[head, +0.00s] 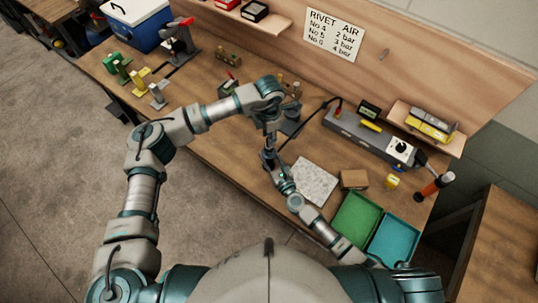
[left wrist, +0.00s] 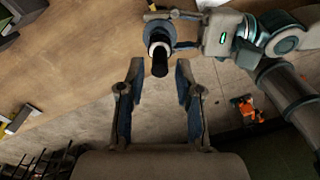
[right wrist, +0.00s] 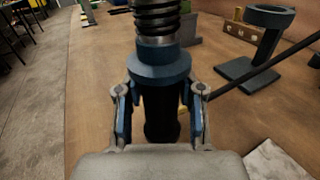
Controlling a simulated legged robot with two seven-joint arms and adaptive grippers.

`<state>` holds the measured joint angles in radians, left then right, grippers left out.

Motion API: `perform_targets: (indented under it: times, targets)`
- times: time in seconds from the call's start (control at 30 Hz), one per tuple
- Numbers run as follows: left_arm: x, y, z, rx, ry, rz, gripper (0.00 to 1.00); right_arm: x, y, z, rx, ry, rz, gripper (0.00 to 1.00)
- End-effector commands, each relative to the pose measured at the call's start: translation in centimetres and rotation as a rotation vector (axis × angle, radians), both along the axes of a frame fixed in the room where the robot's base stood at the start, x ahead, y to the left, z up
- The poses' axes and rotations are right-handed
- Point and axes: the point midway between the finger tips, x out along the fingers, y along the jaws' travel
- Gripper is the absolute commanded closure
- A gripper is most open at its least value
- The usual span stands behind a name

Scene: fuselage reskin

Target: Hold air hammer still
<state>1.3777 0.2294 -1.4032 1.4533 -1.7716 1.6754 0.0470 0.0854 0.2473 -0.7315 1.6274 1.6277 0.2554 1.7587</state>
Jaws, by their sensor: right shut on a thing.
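The air hammer shows in the right wrist view as a dark cylinder with a blue-grey collar (right wrist: 160,68) and a black coil spring above. My right gripper (right wrist: 159,100) is shut on its dark body. In the left wrist view the air hammer (left wrist: 159,55) appears nearly end-on, just ahead of my left gripper (left wrist: 159,72). The left fingers are spread apart, with no clear contact with it. In the head view my left gripper (head: 270,122) is above my right gripper (head: 268,160), near the bench's front edge; the hammer is small and partly hidden there.
A ring stand (right wrist: 262,55) stands empty on the bench beside the hammer, with a dark hose (right wrist: 270,62) running past. A speckled white sheet (head: 314,180), a cardboard box (head: 354,179), a green tray (head: 356,220) and a teal tray (head: 394,238) lie right. Clamps stand left.

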Motion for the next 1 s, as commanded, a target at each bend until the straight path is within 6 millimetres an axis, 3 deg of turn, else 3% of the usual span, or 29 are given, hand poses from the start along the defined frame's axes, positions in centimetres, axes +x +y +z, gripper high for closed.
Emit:
perform_targets:
  times: [0.23, 0.63, 0.8, 1.0]
  targets:
    - [0.0, 0.0, -2.7, 0.000, 0.000, 0.000, 0.66, 0.1, -0.1, 0.0, -0.001, 0.000, -0.002, 1.00]
    - [0.0, 0.0, -3.3, -0.001, -0.001, -0.001, 0.66, 0.1, -0.1, 0.0, -0.001, 0.000, -0.002, 1.00]
    - [0.0, 0.0, -3.2, -0.001, -0.001, -0.001, 1.00, 0.1, -0.1, 0.0, -0.001, 0.000, -0.002, 1.00]
    - [0.0, 0.0, -3.2, -0.001, -0.001, -0.001, 1.00, 0.1, -0.1, 0.0, -0.001, 0.000, -0.002, 1.00]
